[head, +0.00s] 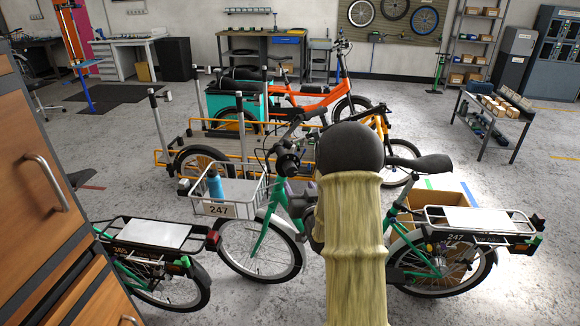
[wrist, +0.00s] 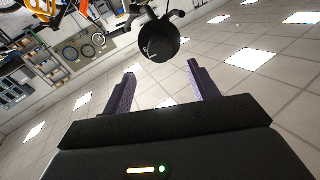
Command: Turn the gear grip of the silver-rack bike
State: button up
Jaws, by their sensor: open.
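A green bike (head: 262,240) numbered 247 stands in the middle of the head view, with a silver front basket rack (head: 240,194) and a silver rear rack (head: 472,219). Its handlebar carries a dark round part (head: 288,163), beside my arm, which hides the middle of the bike. In the wrist view my gripper (wrist: 161,70) is open, with two purple fingers apart and nothing between them. A black round grip-like part (wrist: 160,40) lies just beyond the fingertips, roughly midway between them. I cannot tell for sure that it is the gear grip.
A wooden drawer cabinet (head: 45,190) fills the left edge. Orange and yellow bikes (head: 310,95) stand behind. The floor at right is mostly clear.

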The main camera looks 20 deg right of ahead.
aim_at(292, 173)
jog(key=w+p, duration=0.1)
jog(key=w, duration=0.2)
jog(key=w+d, duration=0.1)
jog(key=w, duration=0.3)
jog(key=w+p, duration=0.1)
jog(key=w, duration=0.3)
jog(key=shift+d+p, duration=0.3)
jog(key=shift+d, duration=0.1)
jog(key=c, duration=1)
